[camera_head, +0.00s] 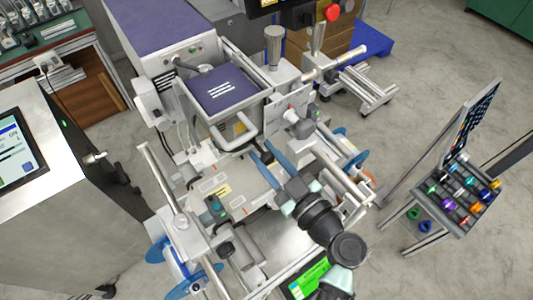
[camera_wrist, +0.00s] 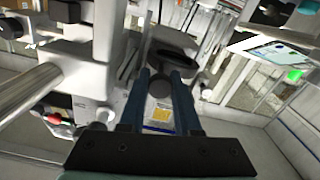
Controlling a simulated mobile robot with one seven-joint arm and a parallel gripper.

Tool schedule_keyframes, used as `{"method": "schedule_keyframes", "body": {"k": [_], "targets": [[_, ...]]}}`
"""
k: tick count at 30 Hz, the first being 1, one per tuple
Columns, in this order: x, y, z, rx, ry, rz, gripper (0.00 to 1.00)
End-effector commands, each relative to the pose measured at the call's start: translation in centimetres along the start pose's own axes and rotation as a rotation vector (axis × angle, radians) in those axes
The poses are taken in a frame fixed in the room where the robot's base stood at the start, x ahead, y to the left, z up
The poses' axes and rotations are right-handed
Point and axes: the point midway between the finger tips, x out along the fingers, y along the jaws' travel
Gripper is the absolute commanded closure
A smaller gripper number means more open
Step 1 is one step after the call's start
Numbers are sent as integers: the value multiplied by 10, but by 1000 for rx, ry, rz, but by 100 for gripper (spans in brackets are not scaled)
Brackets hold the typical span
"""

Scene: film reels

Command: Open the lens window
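The machine (camera_head: 225,190) fills the middle of the head view. I cannot tell for certain which part is the lens window. A purple-topped box (camera_head: 220,90) with a pale frame sits on it, and a rounded grey handle (camera_head: 238,132) shows below its front edge. My gripper (camera_head: 258,149) is open, with its two blue fingers apart just in front of and to the right of this handle. In the wrist view my gripper (camera_wrist: 160,73) shows its fingers apart, pointing toward a dark rounded part (camera_wrist: 174,46). I see nothing held, and contact is unclear.
A metal bar (camera_head: 330,62) and upright posts crowd the machine's right side. A cabinet with a screen (camera_head: 18,150) stands at left. A rack of coloured items (camera_head: 465,195) stands at right. The floor (camera_head: 420,80) between machine and rack is clear.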

Motion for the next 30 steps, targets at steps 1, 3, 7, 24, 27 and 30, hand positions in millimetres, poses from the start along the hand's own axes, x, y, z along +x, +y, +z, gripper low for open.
{"method": "schedule_keyframes", "body": {"k": [1,3,7,24,27,30], "targets": [[0,0,0,0,0,0,83],[0,0,0,0,0,0,96],[0,0,0,0,0,0,100],[0,0,0,0,0,1,100],[0,0,0,0,0,1,100],[0,0,0,0,0,1,100]]}}
